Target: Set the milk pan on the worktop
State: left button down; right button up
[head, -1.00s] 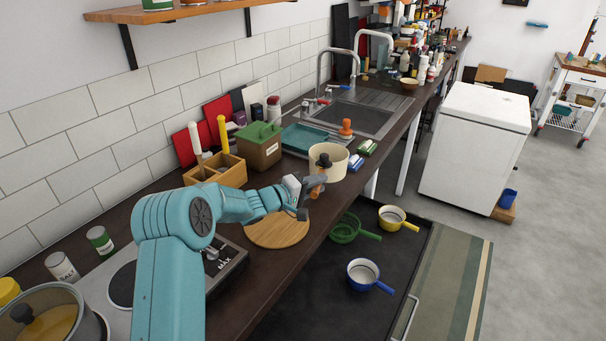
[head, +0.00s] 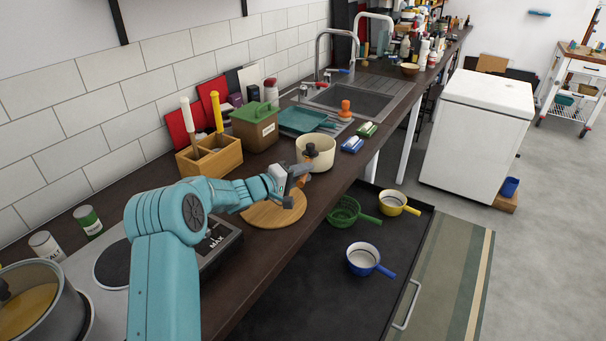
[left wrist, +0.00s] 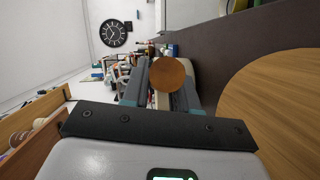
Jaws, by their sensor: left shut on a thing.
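The cream milk pan (head: 318,161) is at the worktop (head: 336,191), between the round wooden board and the sponges. I cannot tell whether its base touches the worktop or is slightly above it. My left gripper (head: 300,180) is shut on its brown handle, near the worktop's front edge. A dark knob-like shape shows above the handle. In the left wrist view the handle's round brown end (left wrist: 168,74) sits between the two fingers, hiding most of the pan. My right gripper is not in view.
A round wooden board (head: 272,210) lies nearer me. A wooden caddy (head: 212,157), green-lidded box (head: 256,128) and blue-white sponge (head: 352,145) stand around the pan. Below, an open drawer (head: 310,285) holds a green colander (head: 344,212), yellow pan (head: 392,203) and blue pan (head: 363,258).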

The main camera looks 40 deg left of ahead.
pick_arm(q)
jog(key=shift+r, duration=0.2)
jog(key=shift+f+p, duration=0.35)
jog(key=shift+f, duration=0.05)
dwell(0.3)
jog(key=c, duration=0.8)
grip_release()
jog(key=shift+f, duration=0.1)
